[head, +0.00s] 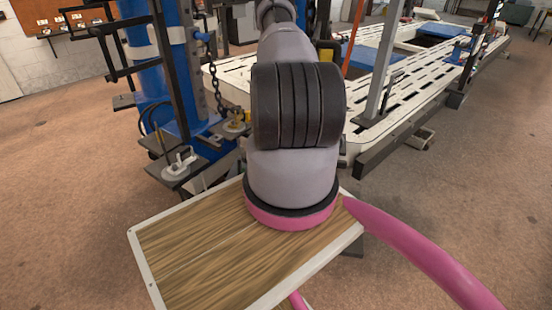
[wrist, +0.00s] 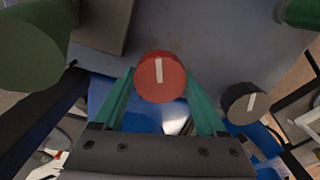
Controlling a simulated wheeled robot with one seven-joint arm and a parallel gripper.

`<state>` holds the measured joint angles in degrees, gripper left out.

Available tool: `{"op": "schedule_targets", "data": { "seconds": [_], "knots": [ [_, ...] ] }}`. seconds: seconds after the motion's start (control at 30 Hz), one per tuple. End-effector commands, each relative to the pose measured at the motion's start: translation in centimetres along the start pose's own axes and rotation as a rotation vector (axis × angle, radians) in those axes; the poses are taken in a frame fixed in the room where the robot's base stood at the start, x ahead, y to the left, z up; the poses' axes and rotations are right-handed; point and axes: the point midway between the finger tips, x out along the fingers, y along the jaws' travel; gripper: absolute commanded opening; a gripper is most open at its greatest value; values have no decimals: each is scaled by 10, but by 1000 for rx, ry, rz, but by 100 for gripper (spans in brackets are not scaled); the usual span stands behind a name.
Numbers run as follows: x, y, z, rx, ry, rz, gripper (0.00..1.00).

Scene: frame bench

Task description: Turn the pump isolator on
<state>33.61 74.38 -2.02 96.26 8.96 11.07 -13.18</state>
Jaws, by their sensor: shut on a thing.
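A round red knob (wrist: 150,88) with a white bar sits on a grey panel (wrist: 220,40) in the wrist view. I take it to be the pump isolator, though I read no label. Its white bar stands nearly upright in the picture. My gripper (wrist: 160,77) has its two green fingers on the left and right sides of the red knob, shut on it. In the head view my own arm hides the gripper, the knob and the panel.
A black knob (wrist: 243,103) with a white bar is close to the right of my right finger. A dark green rounded thing (wrist: 30,50) and a dark box (wrist: 102,24) are at upper left. A wooden tabletop (head: 200,262) lies below my arm; brown floor (head: 480,190) is clear at right.

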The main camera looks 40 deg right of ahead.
Motion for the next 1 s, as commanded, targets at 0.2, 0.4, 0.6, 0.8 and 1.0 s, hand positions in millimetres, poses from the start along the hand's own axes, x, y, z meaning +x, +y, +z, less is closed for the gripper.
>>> {"op": "schedule_targets", "data": {
  "seconds": [0.2, 0.4, 0.6, 0.8, 1.0],
  "knots": [
    [0, 0, 0, 181, 0, 0, 18],
    [0, 1, 0, 306, 1, 0, 18],
    [0, 0, 0, 383, 1, 0, 18],
    [0, 0, 0, 416, 1, 0, 18],
    [0, 0, 0, 423, 1, 0, 18]
  ]
}}
